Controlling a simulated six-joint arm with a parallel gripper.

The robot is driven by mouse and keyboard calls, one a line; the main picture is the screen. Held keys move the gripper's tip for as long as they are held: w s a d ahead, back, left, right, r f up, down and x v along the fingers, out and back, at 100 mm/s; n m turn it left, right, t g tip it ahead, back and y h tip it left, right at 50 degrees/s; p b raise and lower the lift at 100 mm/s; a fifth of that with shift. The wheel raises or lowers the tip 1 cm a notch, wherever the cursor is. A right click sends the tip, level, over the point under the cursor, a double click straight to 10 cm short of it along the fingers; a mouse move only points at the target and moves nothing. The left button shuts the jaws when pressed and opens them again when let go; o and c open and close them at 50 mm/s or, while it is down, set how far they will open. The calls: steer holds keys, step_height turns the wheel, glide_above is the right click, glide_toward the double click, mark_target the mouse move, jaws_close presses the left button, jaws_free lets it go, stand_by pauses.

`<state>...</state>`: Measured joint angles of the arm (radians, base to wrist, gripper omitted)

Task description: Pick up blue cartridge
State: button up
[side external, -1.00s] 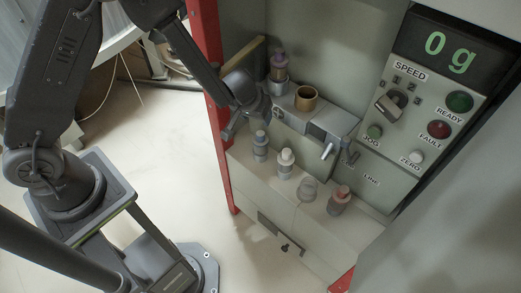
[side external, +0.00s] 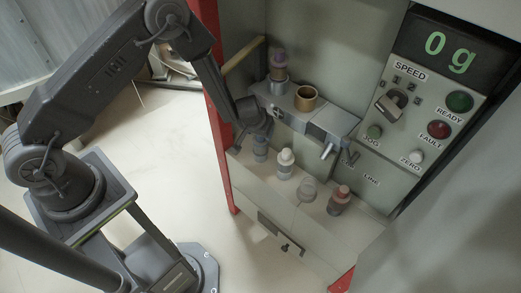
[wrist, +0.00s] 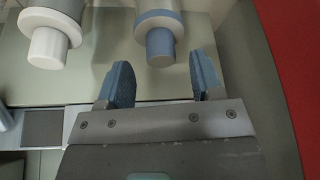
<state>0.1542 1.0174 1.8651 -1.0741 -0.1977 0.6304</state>
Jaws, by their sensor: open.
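The blue cartridge (side external: 260,152) stands upright at the left end of a row on the pale shelf (side external: 310,215). In the wrist view the blue cartridge (wrist: 160,25) has a grey body, a blue collar and a blue cap. My gripper (side external: 251,142) is open and empty, close beside the blue cartridge and partly covering it. In the wrist view the two blue fingers of my gripper (wrist: 160,62) are spread wide. The cap end lies just beyond them, roughly centred across the gap. I see no contact.
A white cartridge (side external: 285,160) stands to the right, also in the wrist view (wrist: 48,45). Further right are a clear one (side external: 308,188) and a red one (side external: 340,198). A purple cartridge (side external: 278,62) stands behind. A red post (side external: 221,150) is close at left.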

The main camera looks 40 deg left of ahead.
steer(key=shift+x, duration=1.45)
steer(key=shift+a, duration=0.1)
steer(key=shift+c, duration=0.2)
jaws_close()
steer(key=shift+r, duration=0.15)
steer(key=shift+r, duration=4.9)
